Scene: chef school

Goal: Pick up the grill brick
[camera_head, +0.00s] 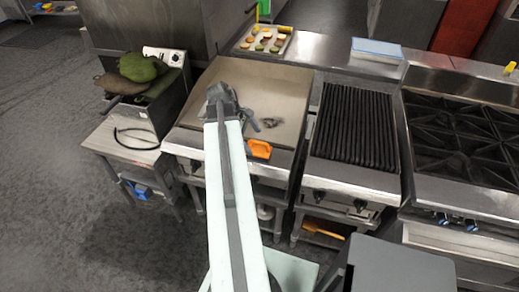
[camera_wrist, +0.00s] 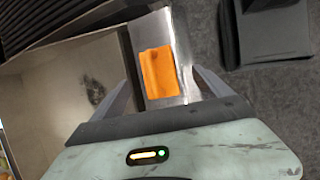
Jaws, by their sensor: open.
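An orange block (camera_head: 259,148), the likeliest grill brick, lies on the metal front ledge of the flat griddle (camera_head: 285,85). In the wrist view the orange block (camera_wrist: 160,72) appears between and beyond my two fingertips, with its long side running roughly along them. My gripper (camera_head: 256,122) is open and empty, over the front part of the griddle. In the wrist view its fingers (camera_wrist: 163,76) stand apart on either side of the block. I cannot tell how high they are above it. Nothing covers the block in either view.
A dark patch (camera_head: 270,122) marks the griddle plate. A ribbed charbroiler (camera_head: 355,125) and burner range (camera_head: 465,135) stand to the right. A fryer (camera_head: 165,85) with green mitts (camera_head: 142,66) is to the left. A food tray (camera_head: 264,40) sits behind. Floor is clear at left.

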